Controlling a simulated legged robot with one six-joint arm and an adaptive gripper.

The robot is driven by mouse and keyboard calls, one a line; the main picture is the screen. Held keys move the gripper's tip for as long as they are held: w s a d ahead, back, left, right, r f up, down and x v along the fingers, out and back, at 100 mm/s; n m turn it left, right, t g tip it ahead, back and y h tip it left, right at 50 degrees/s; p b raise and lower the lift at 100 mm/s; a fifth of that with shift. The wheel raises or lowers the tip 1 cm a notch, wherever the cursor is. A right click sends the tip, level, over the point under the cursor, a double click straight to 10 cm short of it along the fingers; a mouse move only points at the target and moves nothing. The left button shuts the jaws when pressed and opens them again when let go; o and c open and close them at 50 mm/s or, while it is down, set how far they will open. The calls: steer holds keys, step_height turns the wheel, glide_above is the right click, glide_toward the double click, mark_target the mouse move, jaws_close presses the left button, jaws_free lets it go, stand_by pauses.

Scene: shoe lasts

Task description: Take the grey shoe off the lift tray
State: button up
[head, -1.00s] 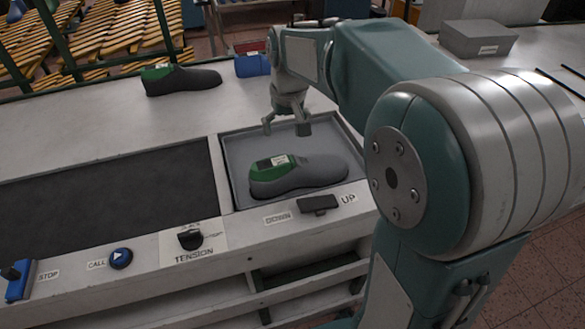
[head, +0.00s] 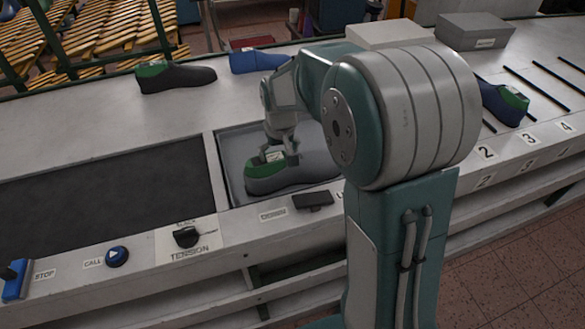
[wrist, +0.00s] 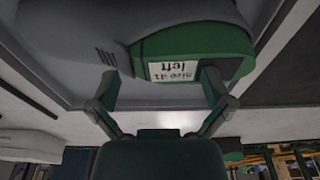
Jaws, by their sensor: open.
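The grey shoe (head: 305,170) with a green heel part and a white label lies on the grey lift tray (head: 233,150). My arm hides part of the tray and of the shoe's toe end. My gripper (head: 279,160) is open, low over the shoe's green heel end. In the wrist view the gripper's fingers (wrist: 158,90) stand apart near the shoe's green part (wrist: 195,42), whose label reads "size 41 left". I cannot tell whether the fingers touch it.
A dark shoe (head: 176,77) with a green heel and a blue shoe (head: 258,61) stand behind the tray. Another blue shoe (head: 502,102) lies at right by numbered slots. A lever (head: 313,199) sits at the tray's front edge. A dark belt (head: 105,200) lies left.

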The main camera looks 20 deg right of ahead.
steer(key=shift+a+f, duration=0.1)
steer(key=shift+a, duration=0.35)
steer(key=shift+c, duration=0.3)
steer(key=shift+d, duration=0.1)
steer(key=c, duration=1)
steer(key=shift+d, duration=0.15)
steer(key=shift+c, duration=1.1)
